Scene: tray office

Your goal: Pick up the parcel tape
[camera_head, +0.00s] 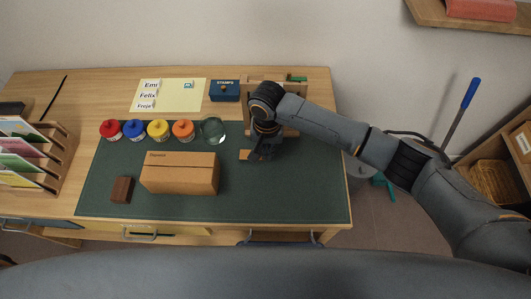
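My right gripper (258,156) reaches down from the right to the green mat, right of the cardboard box. A small orange-brown item (244,155) shows at the left side of its fingers, low at the mat. It may be the parcel tape, but the gripper hides most of it. I cannot tell whether the fingers are open or shut on it. My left gripper is not in view.
A cardboard box (180,180) and a dark brown block (122,190) sit on the green mat (260,200). Red, blue, yellow and orange pots and a glass dish (213,130) line its back. A blue stamps box (225,92) stands behind. The mat's front right is clear.

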